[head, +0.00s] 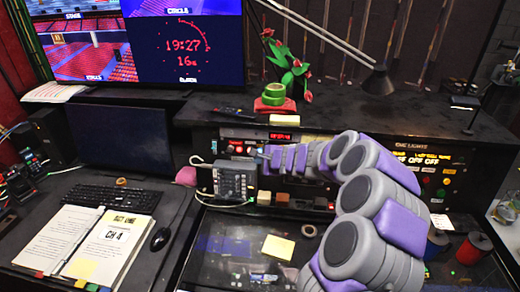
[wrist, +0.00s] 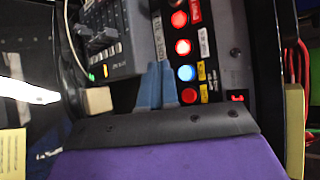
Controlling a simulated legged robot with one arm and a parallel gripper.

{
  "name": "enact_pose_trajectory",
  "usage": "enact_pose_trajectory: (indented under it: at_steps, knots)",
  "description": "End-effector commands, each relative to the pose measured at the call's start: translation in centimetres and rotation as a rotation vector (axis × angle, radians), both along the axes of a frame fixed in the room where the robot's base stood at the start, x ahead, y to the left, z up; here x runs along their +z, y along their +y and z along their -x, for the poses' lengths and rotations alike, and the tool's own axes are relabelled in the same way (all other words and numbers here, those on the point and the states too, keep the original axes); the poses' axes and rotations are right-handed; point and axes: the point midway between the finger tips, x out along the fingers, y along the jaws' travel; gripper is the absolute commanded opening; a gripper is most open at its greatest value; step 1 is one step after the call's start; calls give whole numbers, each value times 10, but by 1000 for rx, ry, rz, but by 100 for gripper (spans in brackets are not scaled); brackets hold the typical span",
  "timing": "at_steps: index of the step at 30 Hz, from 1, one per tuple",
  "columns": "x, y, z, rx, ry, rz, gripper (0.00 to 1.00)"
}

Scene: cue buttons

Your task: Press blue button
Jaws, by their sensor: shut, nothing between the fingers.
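The blue button (wrist: 187,73) glows light blue in the wrist view, in a column with several red buttons on a dark panel. It has a yellow label on its right. My gripper (wrist: 160,66) has blue-grey fingers, shut and empty. In the picture the fingertips lie just left of the blue button; I cannot tell how far above the panel they are. In the head view my gripper (head: 267,152) reaches left in front of the console. I cannot pick out the blue button there.
A grey keypad device (head: 234,179) stands left of my gripper, and also shows in the wrist view (wrist: 125,35). Red buttons (wrist: 184,47) sit close to the blue one. A plant in a green and red pot (head: 275,97) and a lamp (head: 379,82) stand on the shelf.

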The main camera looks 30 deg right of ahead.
Motion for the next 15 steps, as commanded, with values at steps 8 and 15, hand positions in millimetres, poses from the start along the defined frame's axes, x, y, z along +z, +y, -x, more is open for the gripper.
enact_pose_trajectory:
  at_steps: [8, 15]
  knots:
    - [-2, -13, -20, 2, -1, 0, 0]
    - [-4, -15, -25, 4, -2, -1, 0]
